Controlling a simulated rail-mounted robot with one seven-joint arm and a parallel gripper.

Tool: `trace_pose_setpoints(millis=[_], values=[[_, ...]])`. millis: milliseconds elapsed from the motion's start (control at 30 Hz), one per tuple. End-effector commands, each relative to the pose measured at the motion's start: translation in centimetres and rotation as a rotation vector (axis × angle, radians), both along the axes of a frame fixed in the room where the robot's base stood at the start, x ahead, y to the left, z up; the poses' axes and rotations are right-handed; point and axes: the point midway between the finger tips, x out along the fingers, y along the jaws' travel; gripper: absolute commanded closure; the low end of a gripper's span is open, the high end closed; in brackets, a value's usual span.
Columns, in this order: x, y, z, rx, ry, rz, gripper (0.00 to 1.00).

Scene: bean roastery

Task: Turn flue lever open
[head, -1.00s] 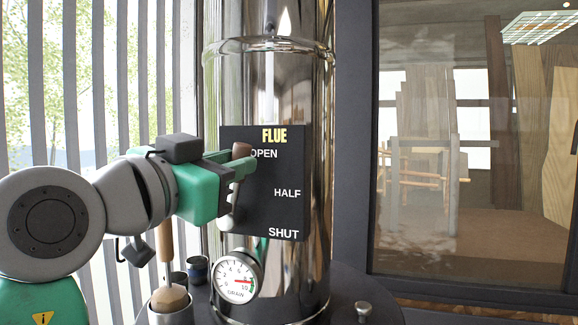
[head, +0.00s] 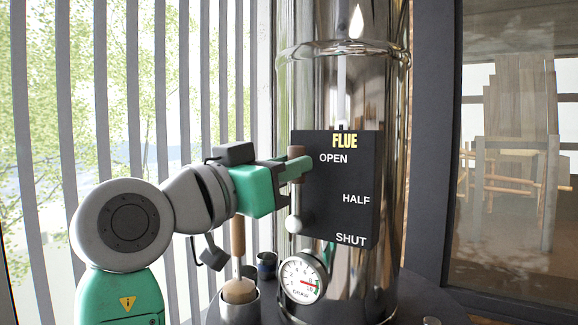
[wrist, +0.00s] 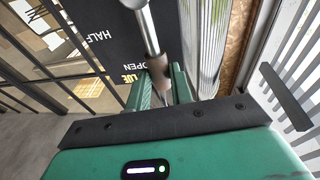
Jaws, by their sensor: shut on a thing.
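The flue lever has a brown handle (head: 298,164), at about the height of the OPEN label and to its left in the head view. A pale round knob (head: 293,224) shows lower down at the plate's left side. The black plate (head: 350,222) reads FLUE, OPEN, HALF and SHUT from top to bottom. My gripper (head: 300,168) is shut on the handle. In the wrist view the lever's silver rod (wrist: 148,28) runs down to the handle (wrist: 159,72) between my green fingers, with OPEN beside it. My fingers partly hide the handle.
A shiny flue pipe (head: 315,90) stands behind the plate. A draw gauge (head: 302,279) sits below it. A wooden-handled tool (head: 238,250) stands in a cup under my arm, with a dark cup (head: 267,265) beside it. A slatted window (head: 105,90) is at left.

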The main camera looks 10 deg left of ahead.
Motion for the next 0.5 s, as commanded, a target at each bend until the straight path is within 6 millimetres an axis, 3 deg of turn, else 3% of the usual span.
trace_pose_setpoints(millis=[33, 67, 167, 500], values=[[0.05, 0.26, -0.09, -0.005, 0.001, 0.004, 1.0], [0.06, 0.26, -0.09, -0.005, 0.002, 0.004, 0.74], [0.05, 0.23, -0.07, -0.004, 0.001, 0.003, 0.56], [-0.67, 0.59, -0.38, -0.002, 0.0, 0.003, 0.56]])
